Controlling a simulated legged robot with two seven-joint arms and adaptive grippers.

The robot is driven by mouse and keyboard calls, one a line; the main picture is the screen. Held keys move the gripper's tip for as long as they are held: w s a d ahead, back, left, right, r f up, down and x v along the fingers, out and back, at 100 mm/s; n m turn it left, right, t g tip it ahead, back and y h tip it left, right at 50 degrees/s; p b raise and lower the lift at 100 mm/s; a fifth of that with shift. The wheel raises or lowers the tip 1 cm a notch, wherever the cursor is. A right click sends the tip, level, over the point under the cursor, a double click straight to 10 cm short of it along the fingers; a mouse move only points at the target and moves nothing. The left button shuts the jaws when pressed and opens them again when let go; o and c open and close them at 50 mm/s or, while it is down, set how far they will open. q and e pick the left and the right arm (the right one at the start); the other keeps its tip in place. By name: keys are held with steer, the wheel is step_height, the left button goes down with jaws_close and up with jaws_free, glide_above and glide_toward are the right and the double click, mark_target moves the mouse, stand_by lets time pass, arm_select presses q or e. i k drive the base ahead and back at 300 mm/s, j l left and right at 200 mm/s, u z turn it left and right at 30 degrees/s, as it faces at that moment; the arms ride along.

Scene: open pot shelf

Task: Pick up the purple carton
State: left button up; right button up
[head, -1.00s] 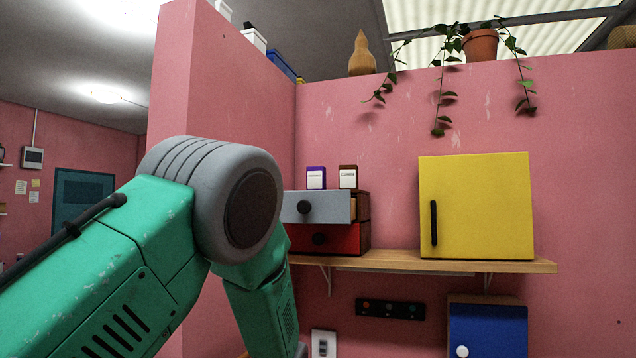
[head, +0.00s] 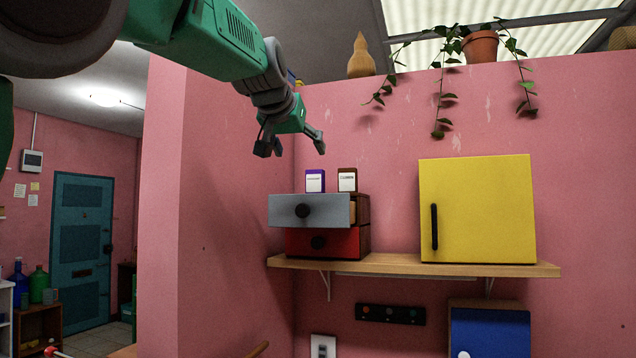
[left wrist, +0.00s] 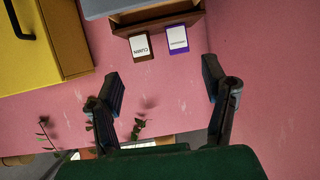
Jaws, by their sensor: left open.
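The purple carton (head: 315,181) has a white label and stands upright on top of the small drawer unit, left of a brown carton (head: 347,180). In the left wrist view the picture is upside down; the purple carton (left wrist: 177,39) and the brown carton (left wrist: 140,46) show beyond the fingers. My left gripper (head: 293,150) is above the cartons in the head view, fingers pointing down, open and empty. In the left wrist view its fingers (left wrist: 163,92) are spread wide, with pink wall between them. My right gripper is in neither view.
The drawer unit (head: 319,241) has a grey upper drawer (head: 325,211), partly pulled out, and stands on a wooden shelf (head: 395,265). A yellow cabinet (head: 480,208) stands to the right. A gourd (head: 361,57) and a potted trailing plant (head: 480,45) sit on the wall's top ledge.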

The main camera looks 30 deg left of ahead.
mark_target(315, 179)
steer(key=i+j, duration=0.6)
steer(key=i, duration=0.15)
